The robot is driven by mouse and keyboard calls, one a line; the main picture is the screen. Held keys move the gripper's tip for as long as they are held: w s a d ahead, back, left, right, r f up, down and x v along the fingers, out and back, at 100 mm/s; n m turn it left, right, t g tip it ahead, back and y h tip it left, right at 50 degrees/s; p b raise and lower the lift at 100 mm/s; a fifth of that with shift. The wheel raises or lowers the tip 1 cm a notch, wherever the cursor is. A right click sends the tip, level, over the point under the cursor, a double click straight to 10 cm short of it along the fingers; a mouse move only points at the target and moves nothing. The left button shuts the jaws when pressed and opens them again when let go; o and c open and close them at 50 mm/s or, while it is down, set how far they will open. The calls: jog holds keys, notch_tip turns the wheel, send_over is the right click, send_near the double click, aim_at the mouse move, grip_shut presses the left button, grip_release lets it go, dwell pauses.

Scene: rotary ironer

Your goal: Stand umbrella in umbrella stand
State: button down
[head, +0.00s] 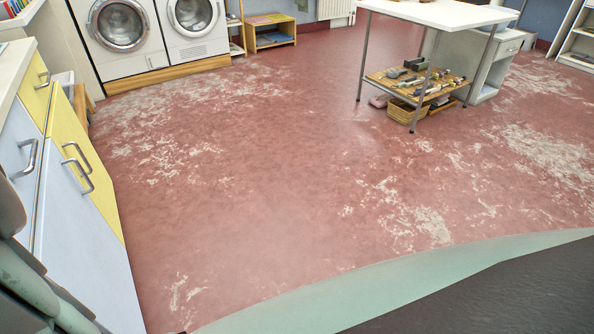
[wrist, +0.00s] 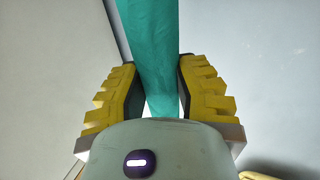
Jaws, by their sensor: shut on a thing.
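In the wrist view, my gripper (wrist: 160,88) has its two yellow ridged fingers on either side of a teal umbrella (wrist: 150,40). It is shut on the umbrella. The umbrella shows as a long teal cloth length running from the top of the view down between the fingers; its ends are out of view or hidden behind the gripper's body. In the head view neither the gripper nor the umbrella shows. No umbrella stand can be made out in either view.
Yellow and pale-blue cabinets (head: 80,195) stand close on the left. Washing machines (head: 120,35) and a low wooden shelf (head: 270,33) are at the back. A white table (head: 440,13) with a loaded lower shelf stands at back right. The red floor (head: 260,180) between is clear.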

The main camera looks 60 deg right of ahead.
jog(key=c, duration=0.7)
grip_release()
jog(key=v, duration=1.2)
